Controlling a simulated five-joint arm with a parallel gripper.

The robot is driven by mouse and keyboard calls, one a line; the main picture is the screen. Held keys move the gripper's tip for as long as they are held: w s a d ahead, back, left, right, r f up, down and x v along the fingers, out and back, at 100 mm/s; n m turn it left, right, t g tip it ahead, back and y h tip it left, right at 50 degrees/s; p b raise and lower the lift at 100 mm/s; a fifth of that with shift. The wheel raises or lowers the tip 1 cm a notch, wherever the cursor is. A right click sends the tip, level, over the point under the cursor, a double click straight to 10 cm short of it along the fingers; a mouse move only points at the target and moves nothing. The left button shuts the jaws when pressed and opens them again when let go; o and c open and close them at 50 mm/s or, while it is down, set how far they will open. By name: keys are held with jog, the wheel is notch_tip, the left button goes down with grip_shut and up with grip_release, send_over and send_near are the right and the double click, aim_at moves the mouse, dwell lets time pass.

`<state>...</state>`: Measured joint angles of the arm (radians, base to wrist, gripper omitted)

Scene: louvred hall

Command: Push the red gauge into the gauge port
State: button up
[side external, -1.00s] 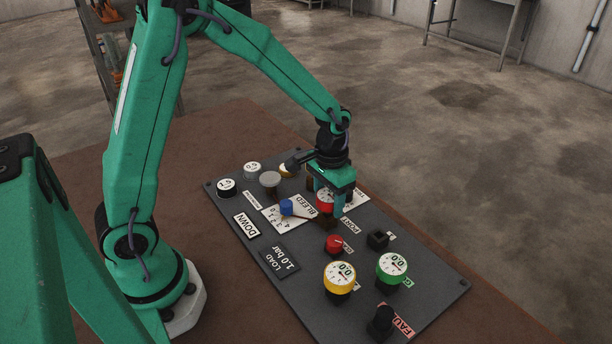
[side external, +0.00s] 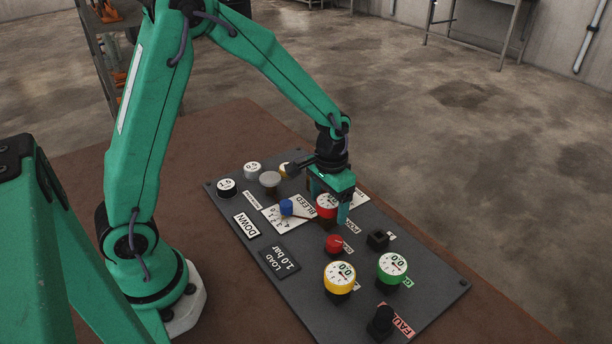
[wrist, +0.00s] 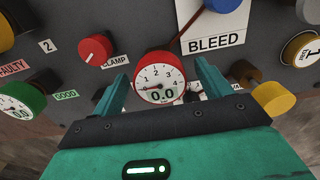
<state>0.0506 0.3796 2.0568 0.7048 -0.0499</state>
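The red gauge (side external: 327,206) has a white round dial and stands face up on the dark panel, beside the BLEED label. In the wrist view the red gauge (wrist: 158,80) shows "0.0" and sits between my two fingers. My gripper (side external: 327,202) is over it, with one finger on each side. In the wrist view my gripper (wrist: 163,75) shows a gap between each finger and the gauge's rim, so it looks open around it. The gauge port is hidden beneath the gauge and fingers. I cannot tell how deep the gauge sits.
A red CLAMP knob (side external: 334,244), a yellow gauge (side external: 339,277), a green gauge (side external: 392,267) and a black socket (side external: 377,239) stand nearby. The blue BLEED knob (side external: 286,207) is left of the gauge. Several other knobs line the panel's far left. The air above the near panel is clear.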

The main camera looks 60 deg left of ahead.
aim_at(329, 201)
jog(key=shift+r, duration=2.5)
jog(key=shift+r, duration=0.15)
notch_tip(329, 201, up, 8)
jog(key=shift+f, duration=0.25)
